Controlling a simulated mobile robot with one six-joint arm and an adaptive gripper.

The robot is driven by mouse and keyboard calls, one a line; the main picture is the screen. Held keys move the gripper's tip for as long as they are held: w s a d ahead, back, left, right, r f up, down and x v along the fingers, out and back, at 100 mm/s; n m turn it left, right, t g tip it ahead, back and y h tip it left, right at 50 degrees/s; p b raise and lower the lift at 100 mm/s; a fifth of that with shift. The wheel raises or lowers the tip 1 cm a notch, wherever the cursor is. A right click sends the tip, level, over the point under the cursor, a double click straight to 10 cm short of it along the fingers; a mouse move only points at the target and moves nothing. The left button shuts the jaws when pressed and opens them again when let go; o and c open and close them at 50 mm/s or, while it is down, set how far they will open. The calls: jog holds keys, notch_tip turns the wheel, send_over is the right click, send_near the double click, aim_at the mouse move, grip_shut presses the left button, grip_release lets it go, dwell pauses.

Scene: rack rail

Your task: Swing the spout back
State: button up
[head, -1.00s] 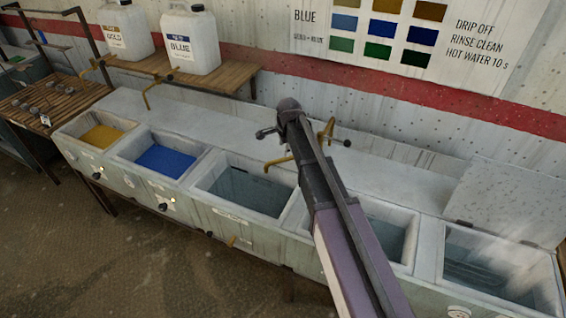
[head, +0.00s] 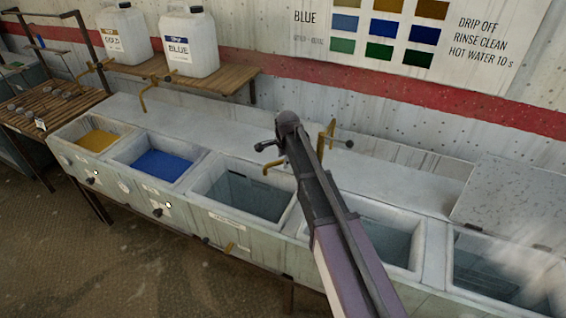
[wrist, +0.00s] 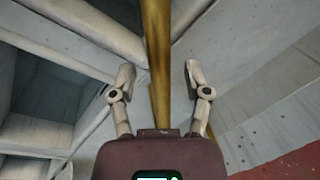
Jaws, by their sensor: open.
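A brass spout (head: 273,167) on a brass tap post (head: 324,140) stands at the back ledge of the trough, behind the middle basins in the head view. My arm covers the part between them. My gripper (head: 266,145) is at the spout, with its wrist above it. In the wrist view, the brass pipe (wrist: 157,60) runs between the two fingers of my gripper (wrist: 160,75). The fingers are open, one on each side, with a gap visible at the right finger. Contact at the left finger is hard to judge.
The trough holds several basins: gold (head: 97,140), blue (head: 162,164) and an empty-looking one (head: 250,192). Another brass tap (head: 150,92) stands behind the blue basin. Two white jugs (head: 190,45) sit on a wooden shelf (head: 225,80). A pale lid (head: 510,200) is at right.

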dwell(0.3)
grip_shut()
jog(key=shift+w, duration=0.25)
